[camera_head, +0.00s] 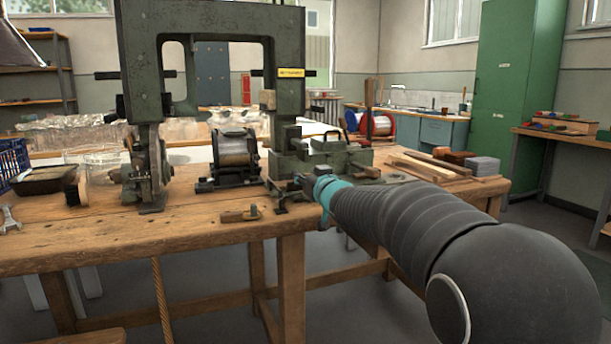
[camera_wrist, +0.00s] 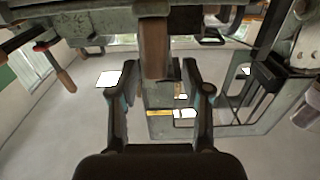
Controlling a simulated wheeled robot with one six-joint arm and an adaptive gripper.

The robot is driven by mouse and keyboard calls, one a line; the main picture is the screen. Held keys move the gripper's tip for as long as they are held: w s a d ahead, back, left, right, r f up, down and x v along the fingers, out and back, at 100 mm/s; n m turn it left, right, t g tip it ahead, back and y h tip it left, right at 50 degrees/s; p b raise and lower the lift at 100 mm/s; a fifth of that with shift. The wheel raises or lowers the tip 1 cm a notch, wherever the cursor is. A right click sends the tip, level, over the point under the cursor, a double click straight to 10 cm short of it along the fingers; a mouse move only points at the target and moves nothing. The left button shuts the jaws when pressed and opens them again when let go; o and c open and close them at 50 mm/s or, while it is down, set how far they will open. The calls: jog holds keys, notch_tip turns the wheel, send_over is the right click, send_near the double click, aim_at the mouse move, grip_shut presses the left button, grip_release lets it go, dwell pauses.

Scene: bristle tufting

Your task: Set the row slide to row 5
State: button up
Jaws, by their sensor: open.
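The tufting machine (camera_head: 205,20) is a dark green press frame standing on the wooden bench. At the foot of its right column is a green slide assembly (camera_head: 335,155) with raised blocks on top. I cannot read any row mark or tell which row it is at. My gripper (camera_head: 300,182) is at the near side of this assembly, partly hidden by its own wrist. In the wrist view, which is upside down, my gripper (camera_wrist: 158,75) is open. A brown wooden piece (camera_wrist: 154,48) shows between the fingertips. I cannot tell whether they touch it.
A wire spool (camera_head: 235,150) stands left of the slide. A small wooden block with a brass part (camera_head: 241,215) lies near the front edge of the bench (camera_head: 170,240). Wood strips (camera_head: 425,167) lie to the right. A dark tray (camera_head: 45,180) is at the left.

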jog(key=v, duration=1)
jog(key=shift+s, duration=0.4)
jog(key=shift+d, duration=0.1)
jog(key=s+d+f+m+g+h, duration=0.1)
jog(key=s+d+f+g+h, duration=0.25)
jog(key=f, duration=0.35)
jog(key=s+d+f+m+g+h, duration=0.1)
jog(key=s+d+f+g+h, duration=0.3)
jog(key=f, duration=0.4)
jog(key=s+d+f+m+g+p, duration=0.1)
jog(key=s+f+g, duration=0.1)
jog(key=s, duration=1.3)
jog(key=s+d+f+m+g+y, duration=0.1)
jog(key=s+d+g, duration=0.1)
jog(key=s, duration=1.3)
jog(key=shift+f+p, duration=0.35)
jog(key=shift+p, duration=0.05)
